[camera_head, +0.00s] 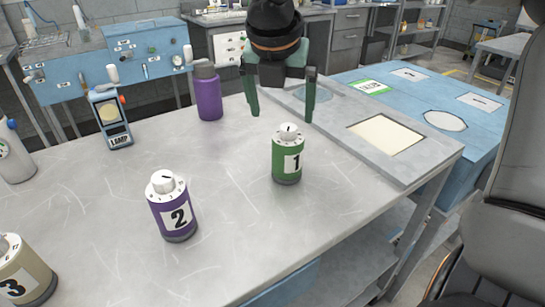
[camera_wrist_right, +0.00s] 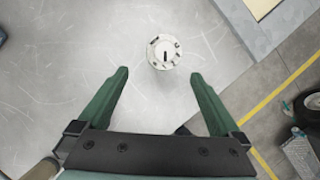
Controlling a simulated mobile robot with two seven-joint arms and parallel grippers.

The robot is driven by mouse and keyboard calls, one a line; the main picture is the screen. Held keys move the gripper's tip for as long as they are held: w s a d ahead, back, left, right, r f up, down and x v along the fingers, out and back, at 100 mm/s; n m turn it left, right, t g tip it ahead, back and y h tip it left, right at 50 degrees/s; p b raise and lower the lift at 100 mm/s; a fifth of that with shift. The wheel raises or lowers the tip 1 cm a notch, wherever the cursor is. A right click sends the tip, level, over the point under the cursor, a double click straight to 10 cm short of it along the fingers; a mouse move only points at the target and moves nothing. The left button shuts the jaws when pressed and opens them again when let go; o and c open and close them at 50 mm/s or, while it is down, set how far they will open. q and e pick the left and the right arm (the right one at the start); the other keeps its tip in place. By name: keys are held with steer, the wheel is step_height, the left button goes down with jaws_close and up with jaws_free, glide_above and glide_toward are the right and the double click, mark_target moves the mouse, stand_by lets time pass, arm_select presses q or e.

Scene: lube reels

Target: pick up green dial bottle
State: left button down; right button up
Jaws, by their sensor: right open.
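The green dial bottle (camera_head: 286,160) stands upright on the grey table, with a white dial top and a label reading 1. In the right wrist view its dial top (camera_wrist_right: 163,52) shows from above, beyond the fingertips and a little right of the middle between them. My right gripper (camera_head: 282,108) is open and empty, above and behind the green bottle in the head view, its two green fingers pointing down. The fingers also show in the right wrist view (camera_wrist_right: 158,75), spread apart and not touching the bottle. My left gripper is not in view.
A purple dial bottle (camera_head: 174,210) labelled 2 and a tan one (camera_head: 22,275) labelled 3 stand to the left. A purple flask (camera_head: 208,92) and a lamp device (camera_head: 110,118) stand farther back. A grey tray board (camera_head: 440,153) lies right of the green bottle. The table (camera_head: 240,235) in front is clear.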

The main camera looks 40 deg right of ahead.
mark_target(285, 133)
steer(key=x, duration=0.7)
steer(key=shift+s+d, duration=0.1)
steer(key=shift+s, duration=0.05)
steer(key=x, duration=0.4)
steer(key=shift+s+d+b, duration=0.1)
steer(key=shift+s+b, duration=0.15)
steer(key=shift+b, duration=0.05)
steer(key=shift+w+d+f, duration=0.15)
steer(key=shift+w+f, duration=0.05)
steer(key=shift+f, duration=0.4)
steer(key=shift+c, duration=0.4)
steer(key=c, duration=1.5)
